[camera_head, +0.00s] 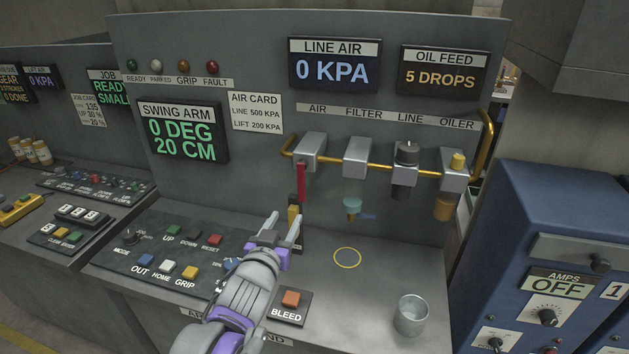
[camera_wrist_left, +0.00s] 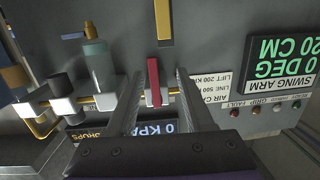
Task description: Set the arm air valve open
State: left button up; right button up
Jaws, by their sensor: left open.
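The air valve is a grey block (camera_head: 310,148) on the brass pipe, under the AIR label. Its red lever (camera_head: 301,182) hangs straight down along the panel. In the left wrist view, which is upside down, the red lever (camera_wrist_left: 153,80) appears between my two fingers, with a gap on both sides. My left gripper (camera_head: 281,226) is open and empty, in front of and below the lever; its fingers also show in the wrist view (camera_wrist_left: 160,85). The LINE AIR display (camera_head: 333,66) reads 0 KPA. My right gripper is not in view.
A yellow piece (camera_head: 294,214) is below the lever, partly behind my gripper. The filter (camera_head: 357,155), line unit (camera_head: 404,160) and oiler (camera_head: 455,172) stand to the right. A glass (camera_head: 410,315) and the BLEED button (camera_head: 291,299) are on the console. The counter around the yellow ring (camera_head: 347,258) is clear.

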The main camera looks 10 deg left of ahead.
aim_at(302, 188)
pick_arm(q)
jog(key=shift+m+t+h, duration=0.3)
jog(key=shift+t+h, duration=0.1)
jog(key=shift+t, duration=0.2)
jog(key=w, duration=0.4)
jog(key=w+d+r, duration=0.1)
jog(key=w, duration=0.3)
jog(key=w+r+p, duration=0.1)
jog(key=w, duration=0.3)
jog(key=shift+w+d+r, duration=0.15)
jog(key=shift+w+d, duration=0.05)
jog(key=shift+w, duration=0.15)
grip_shut()
dwell(0.4)
